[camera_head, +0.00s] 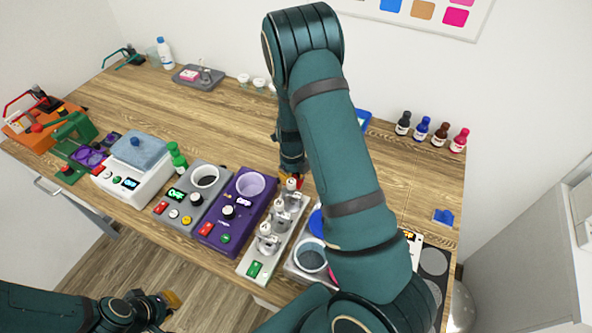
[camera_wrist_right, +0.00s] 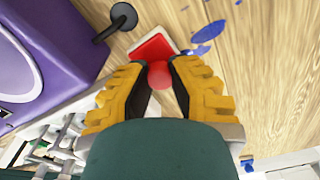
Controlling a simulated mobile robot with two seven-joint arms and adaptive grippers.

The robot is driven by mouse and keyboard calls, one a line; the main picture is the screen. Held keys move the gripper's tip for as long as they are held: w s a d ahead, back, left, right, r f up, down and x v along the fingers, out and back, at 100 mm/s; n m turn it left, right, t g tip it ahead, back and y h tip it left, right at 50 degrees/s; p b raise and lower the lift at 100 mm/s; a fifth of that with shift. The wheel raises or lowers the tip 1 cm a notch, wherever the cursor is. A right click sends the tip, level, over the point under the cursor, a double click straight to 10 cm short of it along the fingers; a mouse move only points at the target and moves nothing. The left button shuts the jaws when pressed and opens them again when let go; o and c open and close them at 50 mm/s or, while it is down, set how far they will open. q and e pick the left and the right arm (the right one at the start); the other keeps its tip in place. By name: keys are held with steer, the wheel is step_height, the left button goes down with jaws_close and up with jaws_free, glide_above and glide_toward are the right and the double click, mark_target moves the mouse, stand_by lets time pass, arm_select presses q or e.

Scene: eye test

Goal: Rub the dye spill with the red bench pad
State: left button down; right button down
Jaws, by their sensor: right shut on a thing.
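The red bench pad (camera_wrist_right: 151,46) has a flat red top with a pale edge and a round red knob (camera_wrist_right: 159,74). My right gripper (camera_wrist_right: 160,78) is shut on this knob in the right wrist view. The dye spill (camera_wrist_right: 208,32) is a blue patch with smaller spots on the wood, just right of the pad. I cannot tell whether the pad touches the table. In the head view my right arm hides the spill and most of the pad. My left gripper (camera_head: 170,299) is low at the left, off the table; its finger opening is unclear.
A purple device (camera_head: 236,207) stands left of my right gripper, beside a grey rack (camera_head: 272,236) with metal fittings. A grey device (camera_head: 192,197) and a white device (camera_head: 132,181) stand farther left. Several small bottles (camera_head: 420,130) line the back right. The back-middle tabletop (camera_head: 215,115) is clear.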

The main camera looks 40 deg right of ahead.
steer(key=shift+s+a, duration=0.35)
steer(key=shift+a, duration=0.25)
steer(key=shift+s+a+p, duration=0.1)
steer(key=shift+p, duration=0.3)
steer(key=shift+w+d+r, duration=0.1)
steer(key=shift+w+d, duration=0.35)
steer(key=shift+d, duration=0.3)
steer(key=shift+w+d, duration=0.25)
steer(key=shift+d, duration=0.25)
steer(key=shift+w+d, duration=0.25)
steer(key=shift+d, duration=0.25)
